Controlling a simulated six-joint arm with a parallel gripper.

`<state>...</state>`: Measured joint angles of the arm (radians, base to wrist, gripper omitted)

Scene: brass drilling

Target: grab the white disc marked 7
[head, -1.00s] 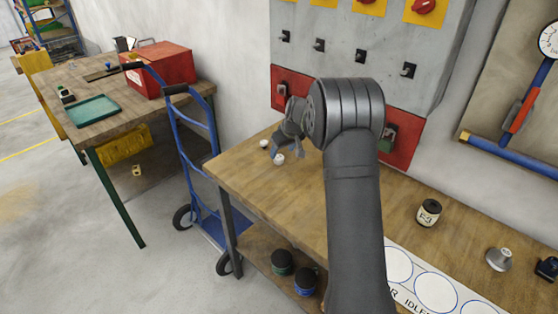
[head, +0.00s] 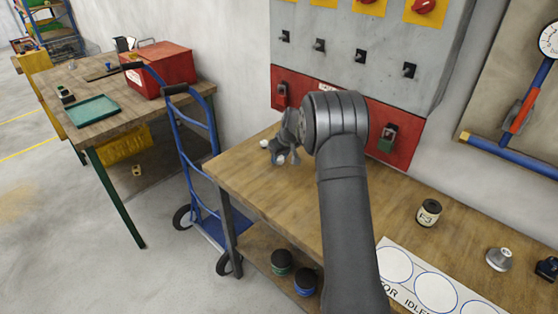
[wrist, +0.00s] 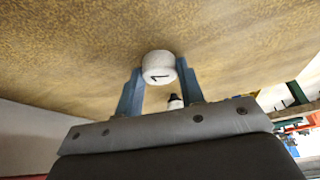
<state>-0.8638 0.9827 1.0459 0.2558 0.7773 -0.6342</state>
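The white disc marked 7 (wrist: 159,66) sits on the wooden bench top, between the tips of my gripper's two blue-grey fingers in the wrist view. Its dark mark faces the camera. My gripper (wrist: 160,76) is open around it, with little room at either side; whether a finger touches it is hard to tell. In the head view the disc (head: 280,160) shows partly below my gripper (head: 284,156) near the bench's left end.
A second small white piece (head: 264,143) stands just left of my gripper. A dark-and-cream can (head: 429,212) and a metal knob (head: 499,259) stand at the right. A red-and-grey switch panel (head: 345,105) rises behind the bench. The bench between gripper and can is largely clear.

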